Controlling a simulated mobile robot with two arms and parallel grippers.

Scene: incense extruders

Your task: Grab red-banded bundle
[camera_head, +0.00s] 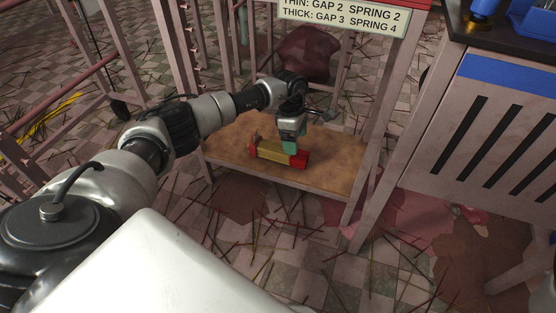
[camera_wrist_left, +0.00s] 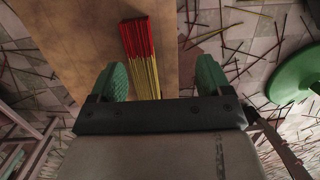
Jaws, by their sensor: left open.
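A bundle of yellow sticks with red at its ends (camera_head: 271,152) lies on the brown lower shelf (camera_head: 338,178) of the rack. In the left wrist view the bundle (camera_wrist_left: 138,45) shows a red end and yellow sticks, its lower part running between the finger pads, nearer the left pad. My left gripper (camera_head: 289,143) points down at the bundle from above, partly covering it. In its own view the left gripper (camera_wrist_left: 162,78) is open, green pads wide apart, with nothing held. Whether the pads touch the bundle cannot be told. My right gripper does not show.
Rack posts (camera_head: 371,130) stand at the shelf's corners, with a lettered sign (camera_head: 343,16) above. A slotted cabinet (camera_head: 480,120) stands at right. Loose sticks litter the tiled floor (camera_head: 270,250). A dark red sack (camera_head: 307,52) sits behind. The shelf's right part is clear.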

